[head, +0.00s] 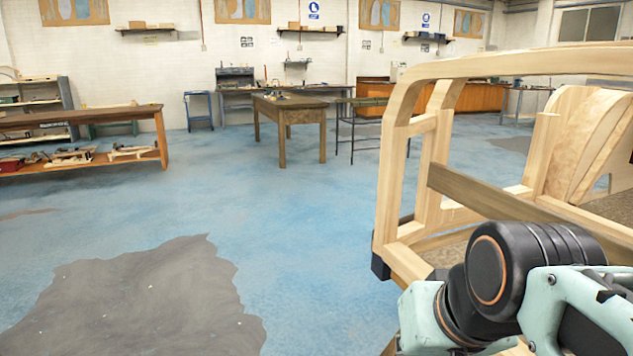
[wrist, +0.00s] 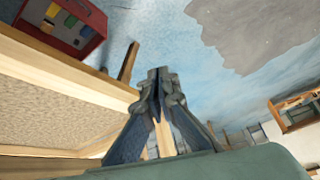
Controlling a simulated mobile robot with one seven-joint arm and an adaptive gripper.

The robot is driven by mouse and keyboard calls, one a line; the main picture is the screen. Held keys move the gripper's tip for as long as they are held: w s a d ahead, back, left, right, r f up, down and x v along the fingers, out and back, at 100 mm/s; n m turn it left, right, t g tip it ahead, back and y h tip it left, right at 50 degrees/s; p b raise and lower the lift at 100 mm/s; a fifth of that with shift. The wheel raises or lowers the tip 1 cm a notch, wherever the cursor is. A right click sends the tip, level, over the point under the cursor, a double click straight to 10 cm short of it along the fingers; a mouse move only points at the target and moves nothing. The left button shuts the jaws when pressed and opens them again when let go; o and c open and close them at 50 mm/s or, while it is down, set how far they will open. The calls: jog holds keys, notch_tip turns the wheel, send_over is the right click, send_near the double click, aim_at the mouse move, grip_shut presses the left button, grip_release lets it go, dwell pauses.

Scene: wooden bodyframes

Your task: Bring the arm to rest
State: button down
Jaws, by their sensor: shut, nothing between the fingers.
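My gripper (wrist: 158,82) shows in the wrist view with its two fingers together at the tips, shut and empty. A strip of pale wood shows behind it between the finger bases. In the head view my arm is folded at the lower right, in front of the wooden bodyframe (head: 410,150), and the gripper itself is not visible there. The bodyframe's pale wood edge and a speckled panel (wrist: 60,110) fill the left of the wrist view.
A red box (wrist: 70,22) with coloured pieces is at the upper left of the wrist view. In the head view, a wooden table (head: 290,103) stands at the back and a workbench (head: 90,120) at the left. The blue floor (head: 240,215) with a grey patch (head: 150,300) is clear.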

jog(key=s+d+f, duration=0.2)
jog(key=s+f, duration=0.2)
notch_tip(320, 180, up, 33)
jog(key=w+p, duration=0.1)
jog(key=p, duration=3.1)
jog(key=shift+w+a+g+h, duration=0.15)
jog(key=shift+a+g+h, duration=0.15)
jog(key=shift+a+g, duration=0.1)
jog(key=shift+r, duration=0.1)
